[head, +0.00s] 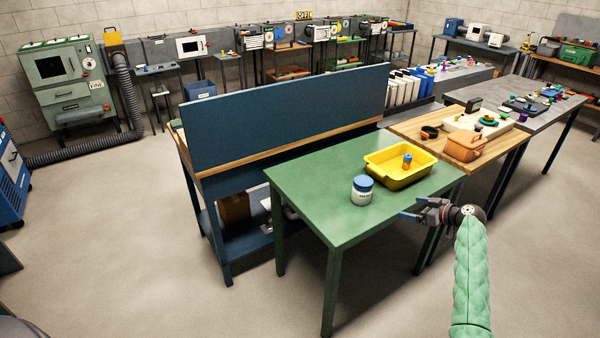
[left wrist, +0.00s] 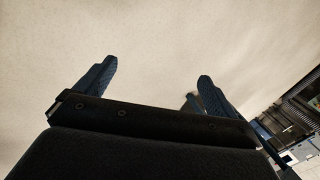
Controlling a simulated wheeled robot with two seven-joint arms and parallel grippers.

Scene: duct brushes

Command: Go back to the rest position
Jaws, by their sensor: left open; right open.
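My right gripper (head: 408,209) is open and empty. It is just off the right front edge of the green table (head: 310,196), at about the height of the tabletop. My left gripper (left wrist: 150,82) shows only in the left wrist view, with its two blue fingers wide apart and nothing between them. Behind those fingers is a plain pale surface. A yellow tray (head: 385,178) stands on the green table with a small orange and blue object (head: 407,161) in it. A white jar with a blue lid (head: 362,190) stands beside the tray.
A wooden-topped table (head: 425,148) with an orange-brown box (head: 465,148) adjoins the green table at the right. A blue workbench with a tall panel (head: 285,112) stands behind. The floor (head: 130,260) at the front left is clear.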

